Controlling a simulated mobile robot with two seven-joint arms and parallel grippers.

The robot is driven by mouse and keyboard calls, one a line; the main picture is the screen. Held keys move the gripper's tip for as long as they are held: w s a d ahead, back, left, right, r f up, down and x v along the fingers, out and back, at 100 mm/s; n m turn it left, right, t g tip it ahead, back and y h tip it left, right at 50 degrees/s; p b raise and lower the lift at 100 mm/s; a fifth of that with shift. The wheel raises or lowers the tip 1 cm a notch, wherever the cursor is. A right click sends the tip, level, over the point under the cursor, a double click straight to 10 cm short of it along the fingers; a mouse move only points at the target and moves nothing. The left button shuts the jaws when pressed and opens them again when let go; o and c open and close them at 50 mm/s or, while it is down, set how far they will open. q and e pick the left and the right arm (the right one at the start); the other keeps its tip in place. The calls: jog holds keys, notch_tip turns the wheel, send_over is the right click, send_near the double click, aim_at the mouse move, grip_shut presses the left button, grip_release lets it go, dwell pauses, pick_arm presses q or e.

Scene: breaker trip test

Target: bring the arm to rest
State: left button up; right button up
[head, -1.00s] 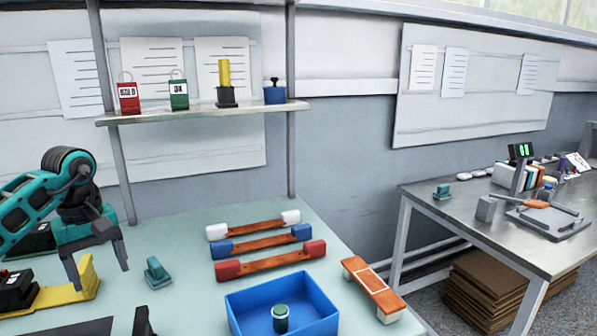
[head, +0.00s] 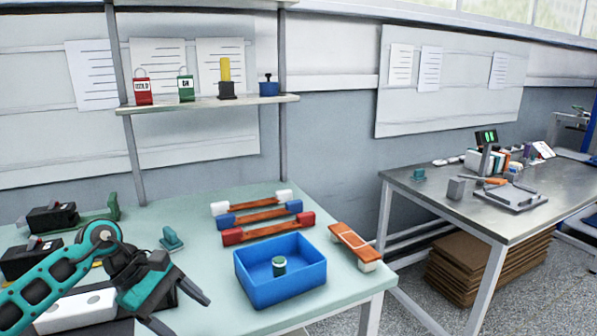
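My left gripper (head: 189,317) is at the lower left of the head view, on the teal arm that comes in from the left. Its two dark fingers are spread apart with nothing between them. It is in front of the blue bin (head: 257,297) and to its left, apart from it. My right gripper is not in view. Black breaker-like blocks (head: 50,218) are at the left of the bench, one beside a green bracket (head: 97,224). My arm covers part of that area.
The blue bin holds a small green-topped cylinder (head: 279,266). Three fuse-like bars (head: 262,215) lie behind it, and an orange bar (head: 350,238) is at the bench's right edge. A small teal block (head: 171,239) stands left of the bin. A shelf (head: 210,104) holds padlocks.

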pick_arm(q)
jog(key=s+d+r+n+t+h, duration=0.1)
jog(key=s+d+n+t+h, duration=0.15)
jog(key=d+n+h, duration=0.4)
jog(key=s+d+n+t+h, duration=0.1)
jog(key=d+n+t+h, duration=0.3)
jog(key=d+n, duration=0.5)
jog(key=s+a+f+m+t+y, duration=0.1)
jog(key=s+a+f+m+y, duration=0.2)
jog(key=f+m, duration=0.4)
jog(key=s+a+f+m+t+y, duration=0.1)
jog(key=s+a+f+m+y, duration=0.2)
jog(key=m, duration=1)
jog(key=s+a+f+m+t+y, duration=0.2)
jog(key=s+a+f+m+y, duration=0.1)
jog(key=s+f+m+y, duration=0.5)
notch_tip(320, 180, down, 3)
jog(key=m+y, duration=0.1)
jog(key=m, duration=0.2)
jog(key=shift+a+r+y, duration=0.2)
jog(key=shift+a+y, duration=0.1)
jog(key=shift+y, duration=0.05)
jog(key=shift+s, duration=0.1)
